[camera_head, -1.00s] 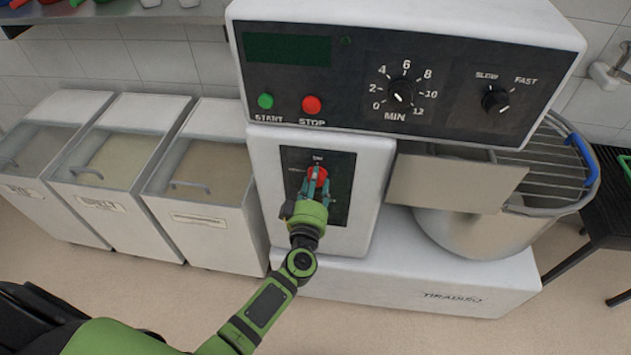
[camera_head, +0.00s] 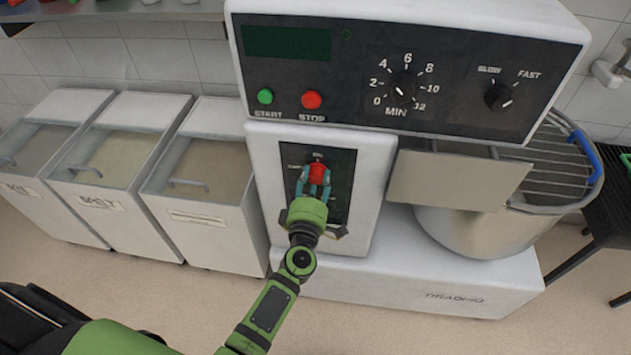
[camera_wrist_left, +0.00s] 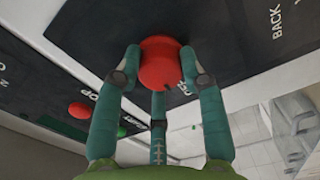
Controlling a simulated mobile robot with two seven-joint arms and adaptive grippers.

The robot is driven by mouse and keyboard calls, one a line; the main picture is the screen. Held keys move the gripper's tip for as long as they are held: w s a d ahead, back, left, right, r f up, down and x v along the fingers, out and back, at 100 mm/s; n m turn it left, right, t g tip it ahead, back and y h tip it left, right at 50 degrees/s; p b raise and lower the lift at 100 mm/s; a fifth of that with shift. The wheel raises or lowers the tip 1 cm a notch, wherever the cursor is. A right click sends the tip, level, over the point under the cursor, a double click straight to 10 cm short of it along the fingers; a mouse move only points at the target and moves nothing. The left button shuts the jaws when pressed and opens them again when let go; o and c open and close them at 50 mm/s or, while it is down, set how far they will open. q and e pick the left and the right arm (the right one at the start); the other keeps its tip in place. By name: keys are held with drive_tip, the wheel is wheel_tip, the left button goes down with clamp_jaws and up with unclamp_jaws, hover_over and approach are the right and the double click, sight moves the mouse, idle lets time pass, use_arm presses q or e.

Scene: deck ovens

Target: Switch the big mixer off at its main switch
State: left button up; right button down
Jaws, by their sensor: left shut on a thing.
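The big mixer (camera_head: 330,276) stands in front of me, a white machine with a dark control panel at the top. Its main switch is a red knob (camera_head: 317,172) on a black plate on the lower front column. My left gripper (camera_head: 315,185) is shut on this red knob, coming from below. In the left wrist view, the teal fingers (camera_wrist_left: 160,85) press against both sides of the red knob (camera_wrist_left: 160,62), with a third finger behind. The lettering around the knob is partly hidden by the fingers. My right gripper is not in view.
Above the switch are a green start button (camera_head: 265,96), a red stop button (camera_head: 311,100), a timer dial (camera_head: 403,88) and a speed knob (camera_head: 498,97). The steel bowl (camera_head: 470,232) is at right. Several white flour bins (camera_head: 205,227) stand at left.

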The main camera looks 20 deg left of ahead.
use_arm(q)
drive_tip(key=shift+w+a+r+n, duration=0.1)
drive_tip(key=shift+a+r+n, duration=0.2)
drive_tip(key=shift+n, duration=0.5)
drive_tip(key=o, duration=1.1)
drive_tip(key=shift+c, duration=0.2)
drive_tip(key=shift+o, duration=0.5)
drive_tip(key=shift+a+f, duration=0.1)
drive_tip(key=shift+f, duration=0.15)
drive_tip(key=shift+s+d+f, duration=0.1)
drive_tip(key=shift+s+d, duration=0.1)
drive_tip(key=shift+s, duration=0.05)
drive_tip(key=s+d, duration=0.1)
drive_tip(key=s, duration=1)
drive_tip(key=shift+s+d, duration=0.15)
drive_tip(key=shift+d, duration=0.25)
